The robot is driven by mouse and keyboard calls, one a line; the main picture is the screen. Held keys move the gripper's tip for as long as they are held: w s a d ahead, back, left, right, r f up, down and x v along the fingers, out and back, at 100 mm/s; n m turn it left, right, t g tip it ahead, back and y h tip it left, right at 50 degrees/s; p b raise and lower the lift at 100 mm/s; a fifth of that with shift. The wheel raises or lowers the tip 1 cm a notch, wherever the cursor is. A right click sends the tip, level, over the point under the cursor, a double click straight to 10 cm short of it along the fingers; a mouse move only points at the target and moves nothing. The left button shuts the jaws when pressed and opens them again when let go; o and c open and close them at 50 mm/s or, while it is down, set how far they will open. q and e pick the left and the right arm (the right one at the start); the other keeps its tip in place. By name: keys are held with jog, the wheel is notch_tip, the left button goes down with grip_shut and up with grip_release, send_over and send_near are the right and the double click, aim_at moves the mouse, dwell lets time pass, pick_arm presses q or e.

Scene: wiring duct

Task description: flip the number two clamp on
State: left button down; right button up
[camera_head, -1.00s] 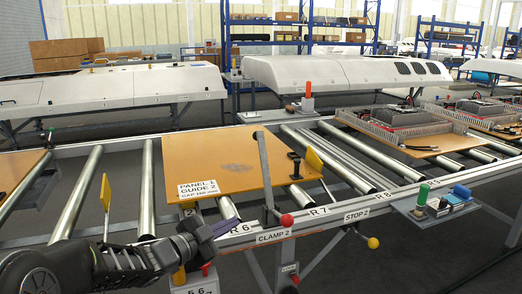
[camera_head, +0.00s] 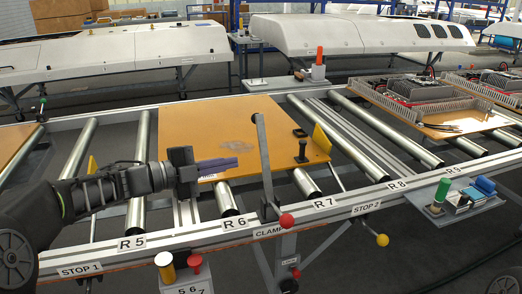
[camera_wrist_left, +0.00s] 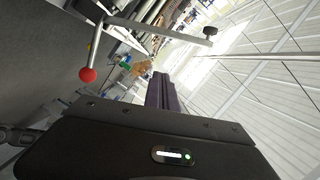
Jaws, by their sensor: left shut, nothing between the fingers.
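The number two clamp shows in the head view as a grey metal arm (camera_head: 263,168) standing up at the rail, with a red ball knob (camera_head: 286,221) at its lower end. Its CLAMP label (camera_head: 268,231) is partly covered. In the wrist view the red ball (camera_wrist_left: 88,75) is at the upper left, and the bar (camera_wrist_left: 150,28) runs right to a dark pad (camera_wrist_left: 210,31). My left gripper (camera_head: 236,163) is shut and empty, just left of the clamp arm in the picture; contact cannot be told. Its fingers (camera_wrist_left: 163,92) point away from the wrist camera. My right gripper is out of view.
A yellow stop flag (camera_head: 322,139) stands beyond. Yellow and red knobs (camera_head: 195,262) stand below the rail. The STOP 2 yellow ball (camera_head: 382,240) is at the right.

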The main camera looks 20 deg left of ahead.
pick_arm(q)
jog(key=shift+w, duration=0.1)
jog(key=w+d+f, duration=0.1)
jog(key=w+d, duration=0.1)
jog(key=w, duration=0.3)
jog(key=w+d+f+b, duration=0.1)
jog(key=w+d, duration=0.2)
jog(key=w, duration=0.2)
jog(key=shift+f, duration=0.4)
